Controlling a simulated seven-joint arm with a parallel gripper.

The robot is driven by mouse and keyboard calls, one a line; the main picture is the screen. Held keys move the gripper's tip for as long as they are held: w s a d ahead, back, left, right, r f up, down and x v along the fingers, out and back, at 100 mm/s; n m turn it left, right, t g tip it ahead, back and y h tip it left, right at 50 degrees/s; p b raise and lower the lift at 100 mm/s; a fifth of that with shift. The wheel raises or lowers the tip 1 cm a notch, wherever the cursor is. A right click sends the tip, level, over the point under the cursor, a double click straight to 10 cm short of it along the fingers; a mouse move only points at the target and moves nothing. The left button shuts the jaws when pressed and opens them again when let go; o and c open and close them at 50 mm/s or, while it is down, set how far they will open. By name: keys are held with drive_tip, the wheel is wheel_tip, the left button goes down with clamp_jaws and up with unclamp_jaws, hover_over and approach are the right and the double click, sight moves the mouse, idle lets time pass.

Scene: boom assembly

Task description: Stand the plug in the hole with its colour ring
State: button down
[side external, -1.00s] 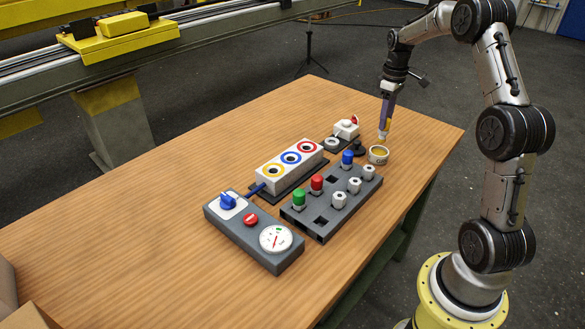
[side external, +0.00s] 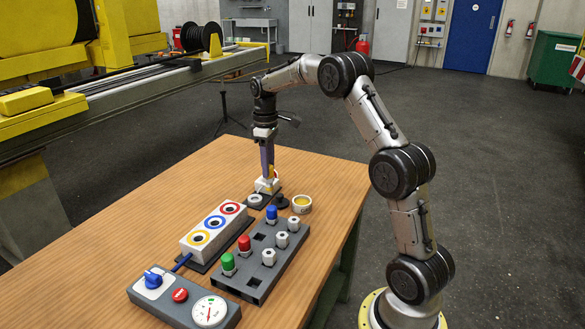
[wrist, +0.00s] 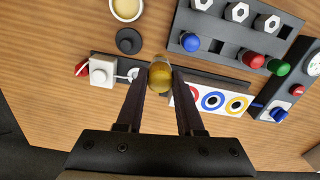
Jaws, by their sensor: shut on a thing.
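My gripper (side external: 269,172) is shut on the yellow plug, held upright above the table. The plug (wrist: 160,76) shows between the fingertips in the wrist view; its lower end is hard to see. The white block (side external: 187,242) has three ringed holes: red (side external: 230,208), blue (side external: 215,222) and yellow (side external: 199,238). All three holes look empty. In the wrist view the plug appears just left of the red ring (wrist: 190,91), and the yellow ring (wrist: 236,105) is farthest right.
A grey rack (side external: 258,249) holds blue, red and green plugs and several white hex pieces. A round cup (side external: 301,204) and a black knob (side external: 271,213) stand near the gripper. A gauge panel (side external: 180,311) lies in front. The table's left part is clear.

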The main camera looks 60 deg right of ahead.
drive_tip(key=w+a+r+n, duration=0.1)
drive_tip(key=w+a+n, duration=0.25)
drive_tip(key=a, duration=0.75)
drive_tip(key=w+a+r+n, duration=0.15)
drive_tip(key=w+a, duration=0.35)
drive_tip(key=a, duration=0.7)
drive_tip(key=shift+d+f, duration=0.2)
drive_tip(key=shift+f, duration=2.45)
drive_tip(key=shift+f, duration=1.5)
drive_tip(key=shift+f, duration=0.15)
drive_tip(key=shift+c, duration=2.3)
unclamp_jaws()
wheel_tip(320, 180, up, 7)
